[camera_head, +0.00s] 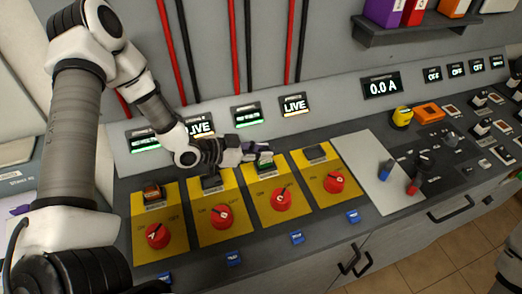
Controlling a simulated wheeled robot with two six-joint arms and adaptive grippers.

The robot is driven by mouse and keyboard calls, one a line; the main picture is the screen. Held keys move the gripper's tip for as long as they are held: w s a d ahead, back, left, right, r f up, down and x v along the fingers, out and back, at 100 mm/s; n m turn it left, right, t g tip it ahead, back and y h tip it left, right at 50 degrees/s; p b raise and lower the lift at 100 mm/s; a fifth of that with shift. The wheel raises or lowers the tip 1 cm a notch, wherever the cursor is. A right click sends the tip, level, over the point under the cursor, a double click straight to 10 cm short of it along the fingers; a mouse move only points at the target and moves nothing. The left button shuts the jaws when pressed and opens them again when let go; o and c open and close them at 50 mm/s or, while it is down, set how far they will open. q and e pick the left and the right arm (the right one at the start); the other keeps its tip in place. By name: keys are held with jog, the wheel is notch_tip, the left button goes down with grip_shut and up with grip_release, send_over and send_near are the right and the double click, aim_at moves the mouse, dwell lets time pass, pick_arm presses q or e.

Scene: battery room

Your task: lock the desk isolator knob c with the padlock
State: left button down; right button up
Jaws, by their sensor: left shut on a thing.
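Knob C (281,200) is a red rotary knob on the third yellow plate (296,208) from the left. A dark pointer mark shows on it. My left gripper (262,149) is just above that plate, over a small green-lit unit (266,164) behind the knob. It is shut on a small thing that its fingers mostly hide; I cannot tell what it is. The gripper is apart from knob C. I cannot make out a padlock for certain.
Similar red knobs sit to the left, knob A (158,236) and knob B (222,216), and one to the right (333,182). Blue tags (297,237) line the desk's front edge. LIVE displays (295,104) stand behind.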

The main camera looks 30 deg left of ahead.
pick_arm(q)
jog(key=shift+f, duration=0.25)
jog(key=shift+r, duration=0.15)
jog(key=shift+r+p, duration=0.65)
jog(key=shift+r, duration=0.05)
jog(key=shift+f+b, duration=0.65)
jog(key=shift+f, duration=0.2)
dwell(0.5)
jog(key=c, duration=1.3)
grip_release()
jog(key=shift+r, duration=0.1)
